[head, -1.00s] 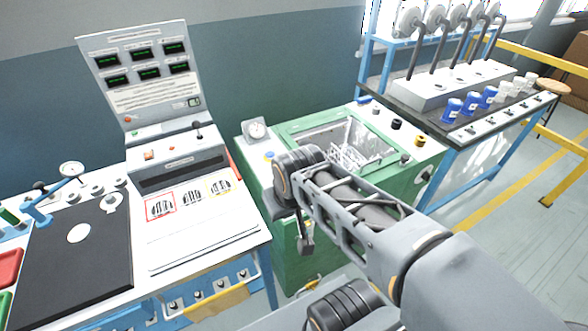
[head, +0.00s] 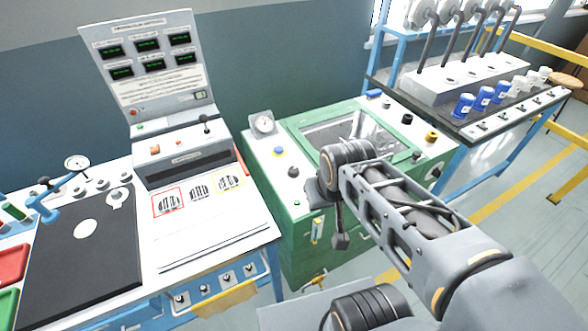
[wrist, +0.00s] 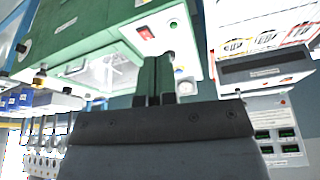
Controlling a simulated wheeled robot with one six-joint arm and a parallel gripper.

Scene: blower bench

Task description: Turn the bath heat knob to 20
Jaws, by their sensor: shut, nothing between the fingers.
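The green bath cabinet (head: 300,240) stands mid-picture in the head view, its white top carrying a glass-covered basin (head: 350,130). A blue knob (head: 278,152) and a black knob (head: 293,171) sit on its left strip, below a round dial gauge (head: 263,123). A black knob (head: 407,118) and a yellow-and-black knob (head: 431,136) are on the right strip. I cannot read which is the heat knob or its setting. In the wrist view my gripper (wrist: 157,62) is shut and empty.
A control console (head: 150,70) with several green displays stands left, behind a bench with printed cards and a black mat (head: 85,235). A bench with blue cups (head: 482,97) is at right. A red switch (wrist: 148,33) shows on a white panel in the wrist view. Yellow rails edge the right.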

